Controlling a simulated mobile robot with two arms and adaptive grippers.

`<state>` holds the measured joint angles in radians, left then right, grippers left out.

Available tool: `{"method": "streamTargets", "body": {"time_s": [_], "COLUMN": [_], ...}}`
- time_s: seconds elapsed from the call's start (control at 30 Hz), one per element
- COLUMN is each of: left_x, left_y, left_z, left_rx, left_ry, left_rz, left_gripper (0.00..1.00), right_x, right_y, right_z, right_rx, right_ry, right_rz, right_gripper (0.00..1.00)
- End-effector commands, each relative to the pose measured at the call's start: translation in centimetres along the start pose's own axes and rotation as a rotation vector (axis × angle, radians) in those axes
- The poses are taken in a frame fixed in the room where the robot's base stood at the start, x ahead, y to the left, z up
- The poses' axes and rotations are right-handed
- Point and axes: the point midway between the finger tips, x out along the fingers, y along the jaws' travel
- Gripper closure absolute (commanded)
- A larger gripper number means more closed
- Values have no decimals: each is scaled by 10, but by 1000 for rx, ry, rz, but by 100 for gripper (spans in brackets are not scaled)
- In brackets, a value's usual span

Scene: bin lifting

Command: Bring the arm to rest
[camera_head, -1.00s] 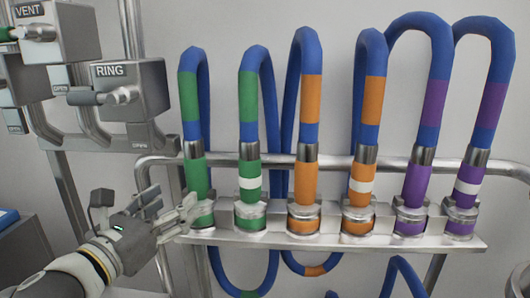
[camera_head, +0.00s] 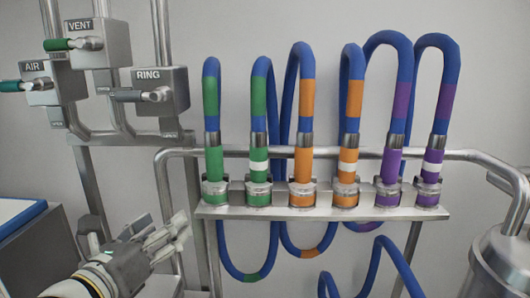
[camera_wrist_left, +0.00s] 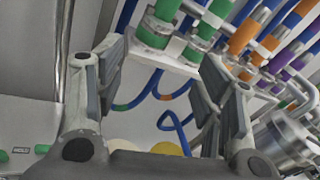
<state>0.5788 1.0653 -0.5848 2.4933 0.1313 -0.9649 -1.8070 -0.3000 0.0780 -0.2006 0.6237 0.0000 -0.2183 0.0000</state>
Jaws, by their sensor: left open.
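My left gripper (camera_head: 165,238) comes in from the lower left in the head view. Its fingers point right, below and left of the metal hose shelf (camera_head: 320,213), apart from it. In the left wrist view the two fingers (camera_wrist_left: 160,90) stand wide apart with nothing held between them. Beyond them show the green-banded hose fittings (camera_wrist_left: 160,25) and looping blue hoses. My right gripper is in neither view.
Blue hoses with green (camera_head: 212,165), orange (camera_head: 303,165) and purple (camera_head: 390,165) bands stand in a row on the shelf. Valve boxes marked VENT, AIR and RING (camera_head: 160,90) hang at left. A metal vessel (camera_head: 500,262) stands at lower right. A metal rail (camera_head: 470,155) runs behind the hoses.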

Motion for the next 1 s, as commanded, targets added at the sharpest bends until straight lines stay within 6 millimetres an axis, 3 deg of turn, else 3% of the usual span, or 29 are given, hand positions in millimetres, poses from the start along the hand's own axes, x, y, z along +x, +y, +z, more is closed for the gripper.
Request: {"method": "streamTargets", "body": {"time_s": [0.33,0.57,0.8,1.0], "left_x": [-1,-24,-86,-151], "left_y": [10,28,48,54], "left_z": [-71,-165,-272,-340], "left_rx": [-530,-1183,-1854,-2219], "left_ry": [108,183,116,-69], "left_rz": [111,375,837,1240], "left_gripper": [37,37,37,37], "right_x": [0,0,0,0], "right_y": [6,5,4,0], "right_z": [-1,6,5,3], "right_rx": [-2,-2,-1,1], "right_ry": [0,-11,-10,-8], "right_rz": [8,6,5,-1], "right_gripper": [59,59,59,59]}}
